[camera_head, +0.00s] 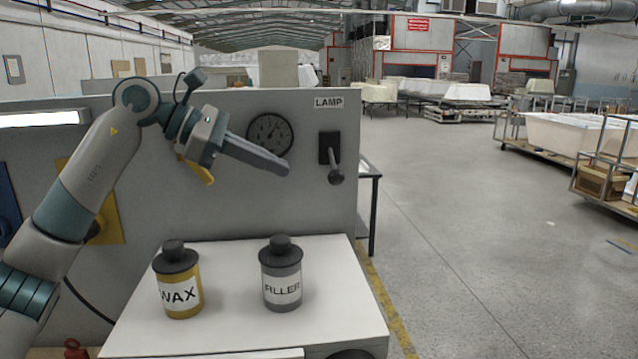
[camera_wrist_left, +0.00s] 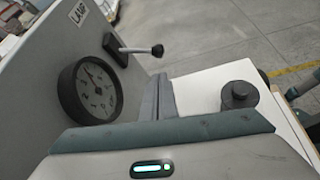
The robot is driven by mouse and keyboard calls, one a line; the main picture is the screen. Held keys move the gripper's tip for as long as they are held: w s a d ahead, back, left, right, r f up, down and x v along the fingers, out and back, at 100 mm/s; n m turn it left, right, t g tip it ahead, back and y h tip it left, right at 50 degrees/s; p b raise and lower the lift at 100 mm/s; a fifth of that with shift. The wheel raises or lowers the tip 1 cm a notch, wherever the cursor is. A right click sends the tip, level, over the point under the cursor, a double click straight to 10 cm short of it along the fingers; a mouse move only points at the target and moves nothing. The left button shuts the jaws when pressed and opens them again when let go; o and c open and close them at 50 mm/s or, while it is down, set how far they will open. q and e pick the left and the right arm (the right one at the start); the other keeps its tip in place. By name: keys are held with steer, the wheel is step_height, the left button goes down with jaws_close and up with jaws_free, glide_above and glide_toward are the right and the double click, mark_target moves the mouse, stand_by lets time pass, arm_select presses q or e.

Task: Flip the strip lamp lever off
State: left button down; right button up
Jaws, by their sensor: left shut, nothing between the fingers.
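The strip lamp lever (camera_head: 335,170) is a dark plate with a knobbed handle on the grey panel, under the LAMP label (camera_head: 328,102). In the head view its knob points out and down. It also shows in the left wrist view (camera_wrist_left: 142,50), beyond my fingertips. The strip lamp (camera_head: 40,118) at the left of the panel glows white. My left gripper (camera_head: 287,168) is shut and empty, in front of the panel near the gauge, to the left of the lever and apart from it. The wrist view shows its closed fingers (camera_wrist_left: 158,98). My right gripper is not in view.
A round gauge (camera_head: 270,135) is on the panel left of the lever. A yellow WAX bottle (camera_head: 180,283) and a grey FILLER bottle (camera_head: 281,275) stand on the white top (camera_head: 235,325) below. Open floor lies to the right.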

arm_select(q)
steer(key=p+x, duration=0.4)
steer(key=x, duration=0.6)
steer(key=shift+p, duration=0.35)
steer(key=shift+s+r+n+g, duration=0.25)
steer(key=shift+r+n+g, duration=0.05)
steer(key=shift+r, duration=0.05)
stand_by(0.5)
steer(key=shift+s+r+b, duration=0.3)
steer(key=shift+r+b, duration=0.15)
steer(key=shift+r, duration=0.35)
steer(key=shift+s+d+r+n+g, duration=0.1)
steer(key=shift+s+r+n+g, duration=0.1)
steer(key=shift+r+n+g, duration=0.45)
step_height(320, 180, up, 4)
steer(key=b, duration=0.1)
glide_above(333, 175)
steer(key=a, duration=0.3)
steer(key=shift+d+r, duration=0.15)
steer(key=shift+d, duration=0.1)
